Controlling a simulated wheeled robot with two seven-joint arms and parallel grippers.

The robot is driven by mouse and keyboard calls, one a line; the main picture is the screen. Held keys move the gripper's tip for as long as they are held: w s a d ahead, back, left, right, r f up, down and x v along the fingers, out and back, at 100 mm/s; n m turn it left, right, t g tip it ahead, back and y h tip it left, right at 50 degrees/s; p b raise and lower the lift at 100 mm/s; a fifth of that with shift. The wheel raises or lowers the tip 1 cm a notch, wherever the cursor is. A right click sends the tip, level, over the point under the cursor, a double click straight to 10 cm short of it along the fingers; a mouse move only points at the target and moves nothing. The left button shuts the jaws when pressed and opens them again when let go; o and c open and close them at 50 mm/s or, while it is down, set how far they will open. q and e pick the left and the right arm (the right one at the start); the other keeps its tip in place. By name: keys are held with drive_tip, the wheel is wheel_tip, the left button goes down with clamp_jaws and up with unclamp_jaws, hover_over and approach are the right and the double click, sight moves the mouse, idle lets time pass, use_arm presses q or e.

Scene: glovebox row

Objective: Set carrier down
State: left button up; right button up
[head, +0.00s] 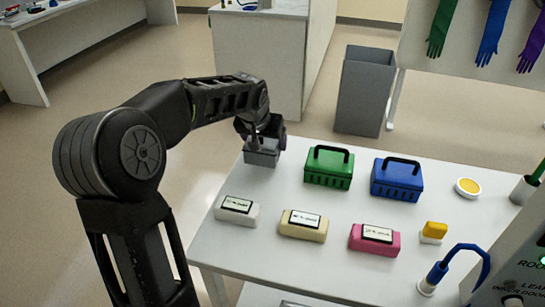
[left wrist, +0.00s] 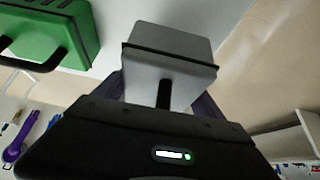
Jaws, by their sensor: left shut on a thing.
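My left gripper (head: 264,137) is shut on the handle of a grey carrier (head: 261,158), above the far left corner of the white table (head: 360,160). The carrier looks upright; I cannot tell whether its base touches the table. In the left wrist view the grey carrier (left wrist: 170,72) hangs between the fingers, and its dark handle runs into my gripper (left wrist: 163,98). A green carrier (head: 328,174) with a black handle stands to its right, apart from it, and a blue carrier (head: 397,184) stands further right. My right gripper is not in view.
White (head: 237,207), cream (head: 303,228) and pink (head: 375,236) labelled blocks line the table's front. A yellow-topped block (head: 433,230), a round yellow dish (head: 467,187) and a blue hooked tool (head: 436,275) are at right. A grey bin (head: 365,92) stands behind the table.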

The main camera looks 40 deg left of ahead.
use_arm(q)
drive_tip(key=shift+f, duration=0.1)
drive_tip(key=shift+f, duration=1.9)
drive_tip(key=shift+f, duration=0.1)
drive_tip(key=o, duration=1.9)
drive_tip(key=shift+r, duration=0.2)
drive_tip(key=v, duration=1.2)
drive_tip(key=shift+f, duration=0.1)
